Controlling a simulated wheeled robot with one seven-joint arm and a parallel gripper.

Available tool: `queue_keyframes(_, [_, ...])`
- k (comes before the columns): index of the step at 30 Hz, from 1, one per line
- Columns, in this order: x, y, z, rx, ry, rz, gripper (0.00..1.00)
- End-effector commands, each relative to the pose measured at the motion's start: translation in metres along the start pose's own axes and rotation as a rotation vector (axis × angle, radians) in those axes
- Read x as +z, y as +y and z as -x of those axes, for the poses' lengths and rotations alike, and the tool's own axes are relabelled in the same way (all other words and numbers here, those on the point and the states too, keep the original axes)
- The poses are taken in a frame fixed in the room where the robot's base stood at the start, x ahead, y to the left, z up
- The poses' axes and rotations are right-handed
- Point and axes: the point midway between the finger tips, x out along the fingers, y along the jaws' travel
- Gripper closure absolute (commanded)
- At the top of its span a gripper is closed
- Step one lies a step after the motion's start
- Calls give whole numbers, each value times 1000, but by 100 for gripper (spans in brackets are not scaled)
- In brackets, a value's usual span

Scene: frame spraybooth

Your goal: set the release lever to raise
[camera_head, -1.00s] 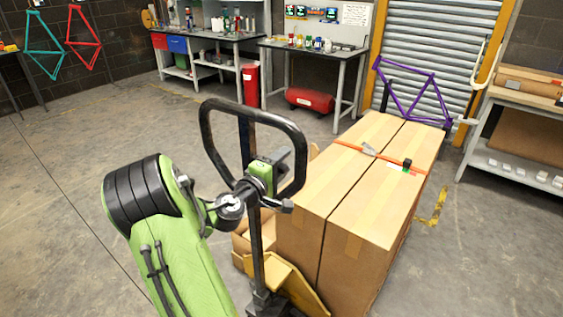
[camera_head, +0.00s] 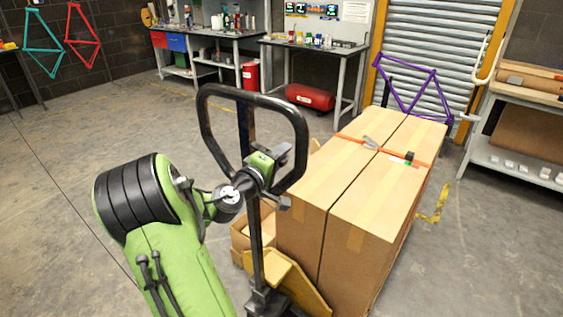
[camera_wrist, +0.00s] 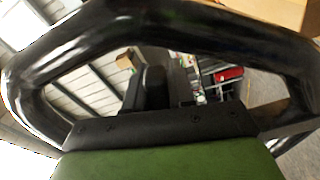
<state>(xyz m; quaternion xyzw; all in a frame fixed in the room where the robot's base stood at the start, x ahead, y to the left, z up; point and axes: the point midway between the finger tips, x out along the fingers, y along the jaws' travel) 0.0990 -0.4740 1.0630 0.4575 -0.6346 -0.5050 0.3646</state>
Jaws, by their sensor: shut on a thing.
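The pallet jack's black loop handle (camera_head: 205,125) stands upright on its dark shaft (camera_head: 257,245) in the head view. My gripper (camera_head: 268,165) is at the inside of the loop, near the top of the shaft. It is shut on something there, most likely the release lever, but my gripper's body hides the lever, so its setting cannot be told. In the wrist view the loop handle (camera_wrist: 50,55) arches across the picture, and a dark upright piece (camera_wrist: 153,88) shows inside it, beyond the gripper's green and black body.
Two tall cardboard boxes (camera_head: 375,200), strapped in orange, stand on the yellow pallet jack (camera_head: 290,283) just behind the handle. Workbenches (camera_head: 315,47) and a red tank (camera_head: 310,96) are at the back. A shelf (camera_head: 515,165) stands at right. Floor at left is clear.

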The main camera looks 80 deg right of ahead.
Motion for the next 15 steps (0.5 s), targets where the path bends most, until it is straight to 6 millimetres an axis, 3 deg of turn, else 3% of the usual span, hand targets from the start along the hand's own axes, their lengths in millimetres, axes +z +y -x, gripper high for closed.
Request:
queue_keyframes(3, [1,-10,0,0,2,-72,100])
queue_keyframes(15, [0,-9,0,-3,0,-106,100])
